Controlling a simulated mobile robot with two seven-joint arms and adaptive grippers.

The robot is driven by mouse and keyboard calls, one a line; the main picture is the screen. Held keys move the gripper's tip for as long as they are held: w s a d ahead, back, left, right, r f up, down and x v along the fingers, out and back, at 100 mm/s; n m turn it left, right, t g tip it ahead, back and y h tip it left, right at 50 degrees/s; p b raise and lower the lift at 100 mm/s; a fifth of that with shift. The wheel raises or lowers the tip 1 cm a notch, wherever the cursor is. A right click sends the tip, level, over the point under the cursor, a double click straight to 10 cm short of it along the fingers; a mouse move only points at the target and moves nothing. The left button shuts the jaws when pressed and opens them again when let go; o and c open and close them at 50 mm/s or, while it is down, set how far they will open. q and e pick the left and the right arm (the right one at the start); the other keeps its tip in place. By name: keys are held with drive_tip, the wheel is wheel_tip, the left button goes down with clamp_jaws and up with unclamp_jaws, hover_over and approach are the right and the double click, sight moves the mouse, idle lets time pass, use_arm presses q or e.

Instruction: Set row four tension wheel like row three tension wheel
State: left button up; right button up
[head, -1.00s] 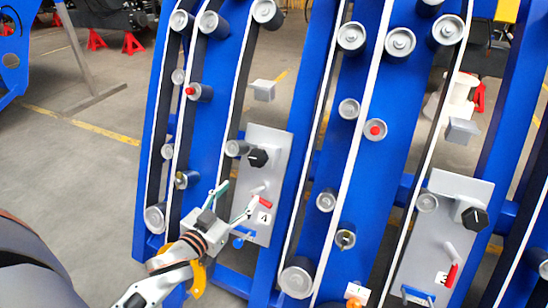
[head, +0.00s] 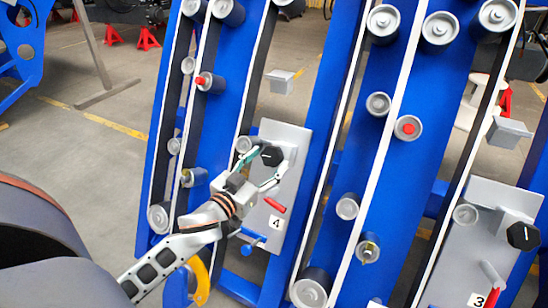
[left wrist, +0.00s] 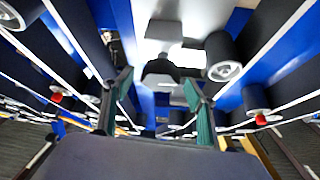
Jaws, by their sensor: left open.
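The row four panel (head: 297,139) is a grey plate marked 4, with a black faceted knob (head: 271,155) near its top. My left gripper (head: 260,168) is open at this knob, one finger toward its upper left and the other below it. In the left wrist view the dark knob (left wrist: 160,72) lies ahead between the open fingertips; I cannot tell whether they touch it. The row three panel (head: 470,190), marked 3, has a like black knob (head: 524,236) with a pale mark. The row four knob's mark is not readable. My right gripper is not in view.
Below the row four knob are a red-tipped lever (head: 274,205) and a blue handle (head: 252,245). A red lever (head: 492,297) is also on the row three panel. Blue frames with belts and grey rollers surround both panels. Grey brackets (head: 281,81) stick out above.

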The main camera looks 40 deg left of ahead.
use_arm(q)
drive_tip(key=shift+w+a+f, duration=0.1)
drive_tip(key=shift+w+a, duration=0.05)
drive_tip(key=shift+w, duration=1.3)
drive_tip(key=shift+a, duration=0.1)
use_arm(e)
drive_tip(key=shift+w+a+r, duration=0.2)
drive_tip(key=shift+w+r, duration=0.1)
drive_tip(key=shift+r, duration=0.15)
use_arm(q)
drive_tip(key=c, duration=1.1)
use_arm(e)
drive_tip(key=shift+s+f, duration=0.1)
